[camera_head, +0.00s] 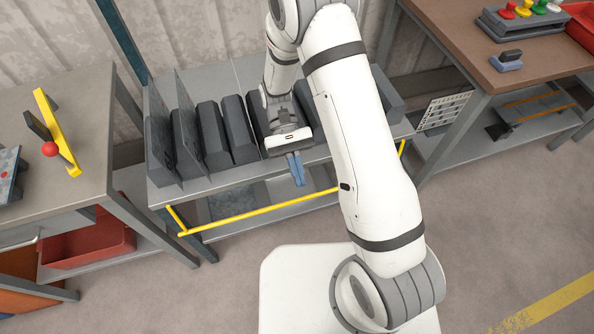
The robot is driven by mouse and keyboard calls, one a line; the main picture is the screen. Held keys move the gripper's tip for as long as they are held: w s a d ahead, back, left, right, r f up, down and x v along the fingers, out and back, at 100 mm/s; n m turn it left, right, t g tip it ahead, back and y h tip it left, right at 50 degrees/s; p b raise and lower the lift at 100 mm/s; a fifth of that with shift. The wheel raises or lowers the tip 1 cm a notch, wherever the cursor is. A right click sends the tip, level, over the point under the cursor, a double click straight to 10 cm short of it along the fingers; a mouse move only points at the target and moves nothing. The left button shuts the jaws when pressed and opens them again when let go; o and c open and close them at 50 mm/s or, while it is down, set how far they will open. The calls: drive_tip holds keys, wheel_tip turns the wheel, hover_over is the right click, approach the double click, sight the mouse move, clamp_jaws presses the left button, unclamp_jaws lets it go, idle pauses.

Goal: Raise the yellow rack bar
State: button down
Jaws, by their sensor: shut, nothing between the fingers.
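The yellow rack bar (262,211) runs across the front of the grey rack (166,197), below its top shelf. Its left end (176,219) bends back to the rack's frame. Its right end shows past my arm at the rack's right side. My gripper (297,170) is shut and empty, with blue fingers pointing down in front of the shelf edge. The fingertips appear a little above the bar in the picture, apart from it. My arm hides the bar's right part.
Dark grey upright blocks (212,137) and thin plates stand on the rack's shelf around my wrist. A left bench (62,205) holds a yellow bracket (58,132) with a red knob. A right bench (455,45) holds a button box (522,22). The floor in front is clear.

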drive_tip(key=r+p, duration=0.1)
drive_tip(key=s+r+p, duration=0.1)
drive_tip(key=r, duration=0.1)
drive_tip(key=s+r+p, duration=0.1)
drive_tip(key=r, duration=0.1)
drive_tip(key=shift+d+r, duration=0.2)
drive_tip(key=shift+d, duration=0.1)
drive_tip(key=d+r+m+t+y, duration=0.1)
drive_tip(key=d+r+t, duration=0.3)
drive_tip(key=r, duration=0.3)
drive_tip(key=s+d+r+m+t+y, duration=0.1)
drive_tip(key=d+r+t, duration=0.3)
drive_tip(key=r+t, duration=0.2)
drive_tip(key=s+d+r+m+t+y, duration=0.1)
drive_tip(key=d+r+t, duration=0.3)
drive_tip(key=r, duration=0.4)
drive_tip(key=shift+d+t+y, duration=0.3)
drive_tip(key=shift+t, duration=0.5)
